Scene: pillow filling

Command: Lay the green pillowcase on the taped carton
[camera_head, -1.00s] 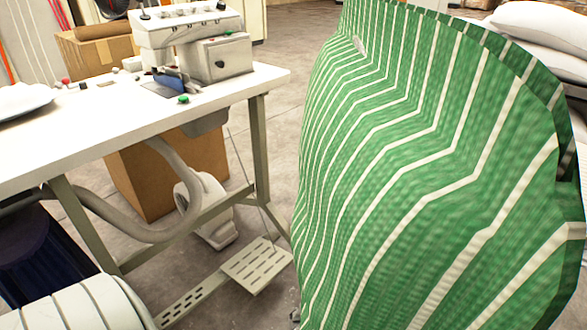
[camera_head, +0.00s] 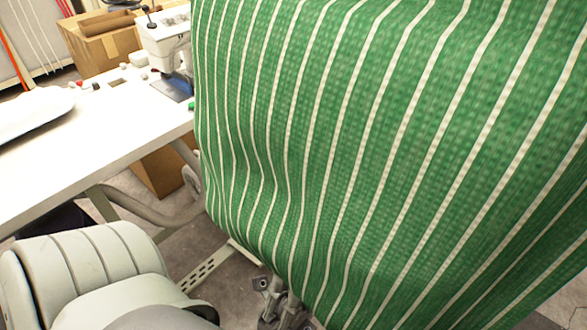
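The green pillowcase (camera_head: 330,150) with cream stripes hangs large and close, filling the middle and right of the head view. Its top and right edges run out of the picture. A brown carton (camera_head: 88,48) with a paler tape-like strip stands at the far upper left, behind the white table. Another brown carton (camera_head: 158,172) shows partly under the table; I cannot tell if it is taped. My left gripper (camera_head: 278,302) shows partly at the bottom, beside the cloth's lower edge; its finger opening is unclear. My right gripper does not show, nor does what holds the cloth up.
The white table (camera_head: 110,135) spans the left, with a sewing machine (camera_head: 168,42) on it partly covered by the cloth. A white pillow-like item (camera_head: 32,112) lies at the table's left. A perforated pedal bar (camera_head: 205,268) is below, above bare floor.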

